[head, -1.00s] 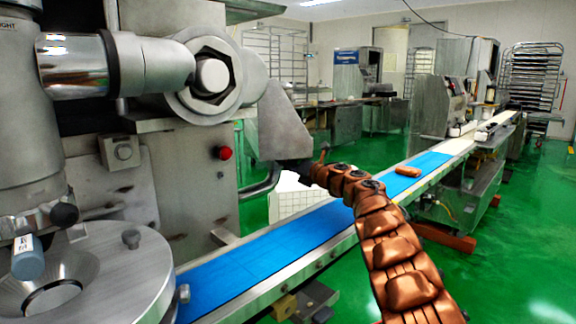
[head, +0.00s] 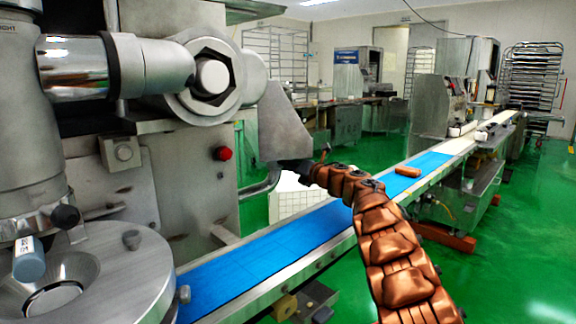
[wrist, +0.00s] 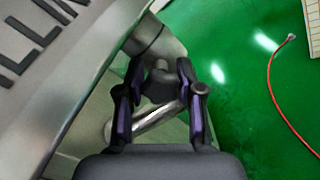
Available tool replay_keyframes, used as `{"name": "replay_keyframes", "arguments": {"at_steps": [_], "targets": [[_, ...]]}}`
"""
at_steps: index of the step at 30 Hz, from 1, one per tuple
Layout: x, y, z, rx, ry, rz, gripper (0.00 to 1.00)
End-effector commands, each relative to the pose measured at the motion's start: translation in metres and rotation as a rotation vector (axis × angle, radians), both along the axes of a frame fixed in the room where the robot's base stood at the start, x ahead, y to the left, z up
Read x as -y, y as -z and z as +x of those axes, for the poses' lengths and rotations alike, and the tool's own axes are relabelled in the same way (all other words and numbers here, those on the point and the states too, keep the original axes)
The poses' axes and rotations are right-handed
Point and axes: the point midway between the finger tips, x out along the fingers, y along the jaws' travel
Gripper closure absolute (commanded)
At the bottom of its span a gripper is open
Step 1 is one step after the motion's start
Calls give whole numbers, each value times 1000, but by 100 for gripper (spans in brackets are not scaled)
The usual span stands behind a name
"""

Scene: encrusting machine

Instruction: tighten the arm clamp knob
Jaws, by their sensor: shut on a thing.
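The arm clamp knob (wrist: 160,86) is a small dark knob under the end of a grey metal arm. In the wrist view it sits between the two fingers of my gripper (wrist: 160,72), which are shut on it from either side. In the head view my gripper (head: 302,168) is at the lower tip of the grey wedge-shaped machine arm (head: 283,130). The knob cannot be made out clearly there, and the fingers are small and dark.
A bent metal pipe (head: 262,185) runs just below the clamp. A blue conveyor belt (head: 270,243) passes beneath my arm, with a brown roll (head: 408,172) on it. A red button (head: 223,153) is on the machine's side. A red cable (wrist: 274,95) lies on the green floor.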

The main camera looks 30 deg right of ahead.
Motion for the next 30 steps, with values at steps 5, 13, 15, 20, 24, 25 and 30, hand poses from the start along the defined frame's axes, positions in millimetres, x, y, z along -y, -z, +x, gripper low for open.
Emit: {"name": "replay_keyframes", "arguments": {"at_steps": [5, 13, 15, 20, 24, 25, 30], "targets": [[-1, -3, 1, -24, 2, 105, 98], [0, -4, 1, -63, 0, 278, 98], [0, -3, 1, -70, 0, 312, 98], [1, 0, 0, -78, 2, 345, 98], [1, 1, 0, -78, 2, 346, 98], [1, 1, 0, -78, 2, 346, 98], [1, 1, 0, -78, 2, 345, 57]]}}
